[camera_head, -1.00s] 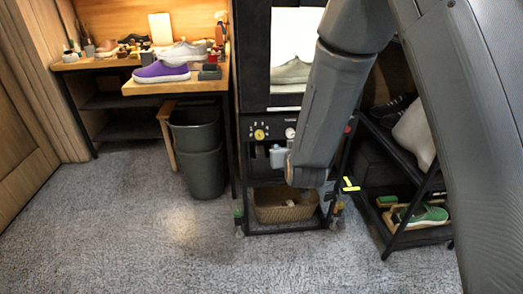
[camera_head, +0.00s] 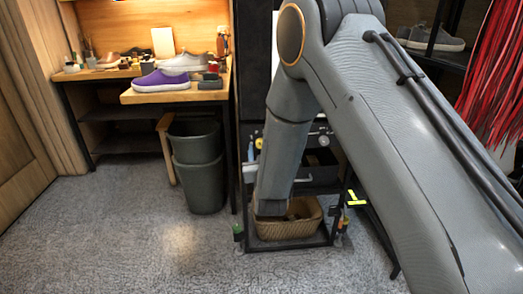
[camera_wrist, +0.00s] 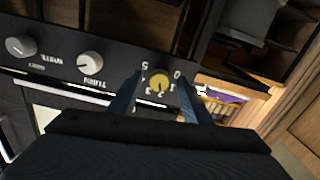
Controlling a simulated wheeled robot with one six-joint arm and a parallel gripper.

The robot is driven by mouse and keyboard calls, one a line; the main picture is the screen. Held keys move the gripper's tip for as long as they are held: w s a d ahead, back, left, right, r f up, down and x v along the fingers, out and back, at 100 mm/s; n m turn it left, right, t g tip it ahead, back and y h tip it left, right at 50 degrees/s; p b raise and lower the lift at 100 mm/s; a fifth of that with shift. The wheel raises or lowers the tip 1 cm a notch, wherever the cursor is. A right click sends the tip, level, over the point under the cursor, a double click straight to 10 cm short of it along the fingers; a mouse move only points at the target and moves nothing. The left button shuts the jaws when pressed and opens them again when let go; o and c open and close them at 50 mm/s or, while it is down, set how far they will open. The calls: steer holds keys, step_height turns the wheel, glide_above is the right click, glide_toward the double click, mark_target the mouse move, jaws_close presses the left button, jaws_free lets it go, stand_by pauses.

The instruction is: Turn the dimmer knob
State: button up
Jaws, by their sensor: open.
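The dimmer knob is a round yellow knob (camera_wrist: 159,80) on a black panel (camera_wrist: 120,68), with numbers printed around it. In the wrist view it shows between the two dark fingers of my gripper (camera_wrist: 159,84). The fingers are apart, one to each side of the knob, and nothing is held. I cannot tell whether they touch it. In the camera_head view the yellow knob (camera_head: 259,143) shows just left of my arm. My gripper is not clearly visible there.
A wicker basket (camera_head: 290,229) stands low in the rack. A workbench (camera_head: 175,96) with a purple shoe (camera_head: 161,81) and dark bins (camera_head: 198,176) are to the left.

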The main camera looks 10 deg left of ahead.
steer(key=shift+w+a, duration=0.1)
steer(key=shift+w, duration=0.3)
steer(key=c, duration=1)
steer(key=shift+c, duration=0.2)
steer(key=n+p, duration=0.4)
steer(key=n, duration=0.4)
steer(key=shift+r+n, duration=0.1)
steer(key=shift+n, duration=0.2)
